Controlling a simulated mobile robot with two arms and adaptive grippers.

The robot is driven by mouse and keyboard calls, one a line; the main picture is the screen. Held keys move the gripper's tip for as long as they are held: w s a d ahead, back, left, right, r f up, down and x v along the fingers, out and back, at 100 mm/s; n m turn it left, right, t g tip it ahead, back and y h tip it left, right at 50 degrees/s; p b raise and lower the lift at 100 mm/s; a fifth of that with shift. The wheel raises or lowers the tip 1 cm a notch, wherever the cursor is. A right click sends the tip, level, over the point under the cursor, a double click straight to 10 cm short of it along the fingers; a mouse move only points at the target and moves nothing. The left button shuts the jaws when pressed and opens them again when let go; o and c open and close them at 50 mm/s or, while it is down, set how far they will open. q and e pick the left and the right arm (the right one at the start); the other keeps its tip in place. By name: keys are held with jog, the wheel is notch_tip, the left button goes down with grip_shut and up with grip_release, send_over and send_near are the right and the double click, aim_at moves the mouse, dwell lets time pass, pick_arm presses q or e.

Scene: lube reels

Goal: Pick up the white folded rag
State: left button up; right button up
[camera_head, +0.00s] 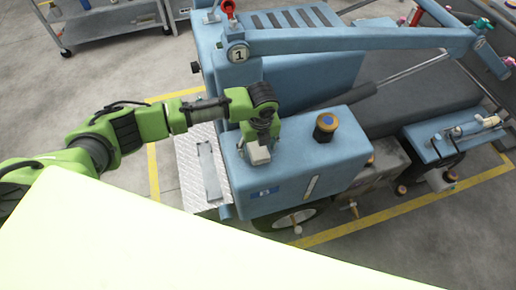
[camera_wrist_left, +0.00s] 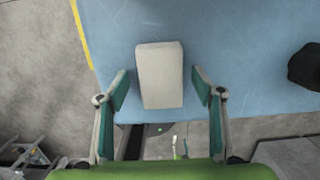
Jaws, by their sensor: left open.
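The white folded rag (camera_wrist_left: 160,75) lies on the flat blue top of a machine housing (camera_wrist_left: 250,45). In the left wrist view it sits upright in the picture, with its lower part between the fingers of my left gripper (camera_wrist_left: 161,90). The fingers are open, with a gap to the rag on both sides. In the head view the left gripper (camera_head: 262,138) points down over the housing, and part of the rag (camera_head: 259,154) shows below it. The gripper hides the rest of the rag there. My right gripper is in neither view.
A blue beam (camera_head: 350,41) crosses behind. A metal tread plate (camera_head: 203,165) lies at the housing's left. A grey cart (camera_head: 105,22) stands at the back left.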

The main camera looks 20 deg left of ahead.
aim_at(258, 148)
pick_arm(q)
jog(key=c, duration=1.2)
jog(key=shift+r, duration=0.2)
jog(key=shift+w+r, duration=0.1)
jog(key=shift+r, duration=0.2)
notch_tip(258, 148, up, 2)
jog(key=shift+r+b, duration=0.1)
jog(key=shift+b, duration=0.2)
jog(key=s+a+r+b, duration=0.1)
jog(key=s+a+r, duration=0.1)
jog(key=a+r, duration=0.1)
jog(key=s+a+r+b, duration=0.1)
jog(key=s+a+r, duration=0.2)
jog(key=a, duration=0.1)
jog(key=s+a+r+b, duration=0.2)
jog(key=s+a+r, duration=0.1)
jog(key=a+r, duration=0.1)
jog(key=shift+s+a, duration=0.1)
jog(key=shift+s, duration=0.15)
